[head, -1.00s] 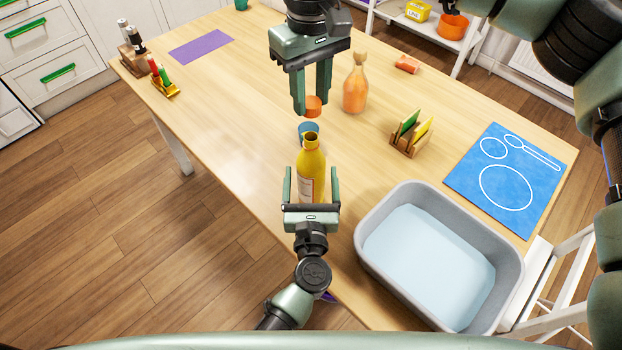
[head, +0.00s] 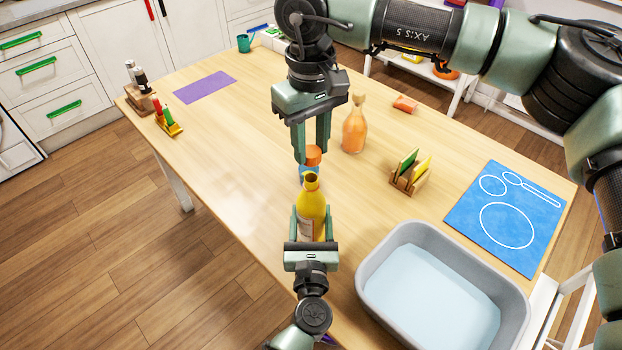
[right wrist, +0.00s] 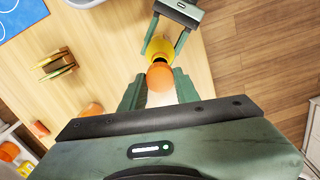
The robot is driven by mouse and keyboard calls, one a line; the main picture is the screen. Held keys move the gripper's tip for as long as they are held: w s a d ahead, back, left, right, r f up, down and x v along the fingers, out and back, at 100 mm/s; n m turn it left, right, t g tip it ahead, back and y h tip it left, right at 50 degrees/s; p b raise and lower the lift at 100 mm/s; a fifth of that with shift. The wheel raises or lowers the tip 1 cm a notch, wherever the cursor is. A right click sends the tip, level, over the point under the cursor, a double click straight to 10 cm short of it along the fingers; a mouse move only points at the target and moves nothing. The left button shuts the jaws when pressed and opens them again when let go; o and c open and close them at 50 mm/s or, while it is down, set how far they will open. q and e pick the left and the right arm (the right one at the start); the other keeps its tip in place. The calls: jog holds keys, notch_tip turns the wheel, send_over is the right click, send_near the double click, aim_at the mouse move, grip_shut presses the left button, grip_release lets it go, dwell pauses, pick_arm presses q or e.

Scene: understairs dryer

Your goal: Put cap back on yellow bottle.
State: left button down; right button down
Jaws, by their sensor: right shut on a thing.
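The yellow bottle (head: 311,206) stands upright at the near side of the table, its dark mouth open at the top. My left gripper (head: 311,214) has its fingers against both sides of the bottle body. My right gripper (head: 312,158) points down and is shut on the orange cap (head: 313,154), which appears just above and beyond the bottle mouth. In the right wrist view, the cap (right wrist: 160,76) sits between the fingertips and overlaps part of the yellow bottle (right wrist: 158,48). The cap and bottle look apart in the head view; the exact gap is unclear.
A blue item (head: 307,172) is partly hidden behind the bottle. An orange bottle (head: 354,128) and a wooden holder (head: 408,180) stand to the right. A grey basin (head: 375,284) fills the near right, beside a blue mat (head: 465,213).

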aim_at(311, 178)
jog(key=shift+f, duration=1.75)
jog(key=shift+f, duration=0.85)
jog(key=shift+f, duration=0.6)
